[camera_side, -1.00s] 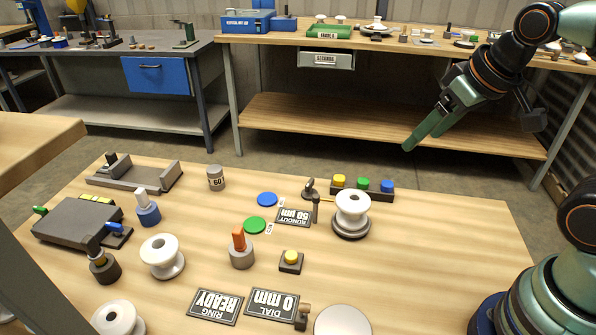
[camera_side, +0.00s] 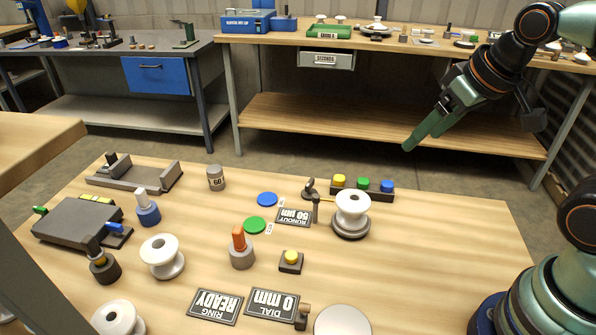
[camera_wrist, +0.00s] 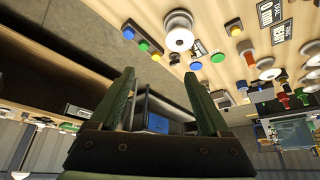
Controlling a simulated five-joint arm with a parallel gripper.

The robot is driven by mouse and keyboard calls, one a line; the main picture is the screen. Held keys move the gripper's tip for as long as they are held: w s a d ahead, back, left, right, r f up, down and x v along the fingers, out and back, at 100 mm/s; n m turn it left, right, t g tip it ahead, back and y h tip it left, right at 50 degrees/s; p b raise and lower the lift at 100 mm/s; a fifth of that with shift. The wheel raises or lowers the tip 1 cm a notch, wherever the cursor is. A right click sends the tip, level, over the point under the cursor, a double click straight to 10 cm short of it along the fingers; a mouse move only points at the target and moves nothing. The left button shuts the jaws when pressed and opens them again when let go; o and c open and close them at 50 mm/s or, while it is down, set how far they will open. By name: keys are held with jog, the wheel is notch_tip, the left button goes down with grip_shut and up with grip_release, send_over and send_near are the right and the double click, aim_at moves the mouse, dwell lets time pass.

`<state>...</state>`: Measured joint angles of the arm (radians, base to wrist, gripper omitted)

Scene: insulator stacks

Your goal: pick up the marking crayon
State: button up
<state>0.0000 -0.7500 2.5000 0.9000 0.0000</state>
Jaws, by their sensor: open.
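The marking crayon (camera_side: 238,238) looks like an orange stick standing upright in a round grey holder (camera_side: 242,256) near the middle of the bench. My gripper (camera_side: 425,132) is far off to the upper right, in the air beyond the bench's back edge, well apart from the crayon. In the wrist view my gripper (camera_wrist: 158,77) shows two green fingers spread apart with nothing between them.
A yellow button box (camera_side: 291,262) and green disc (camera_side: 255,225) are near the crayon. White insulators stand left (camera_side: 162,257) and right (camera_side: 352,210), the right one on a dark base. A button strip (camera_side: 362,190) lies at the back. The bench's right side is clear.

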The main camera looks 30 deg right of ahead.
jog(key=shift+c, duration=1.4)
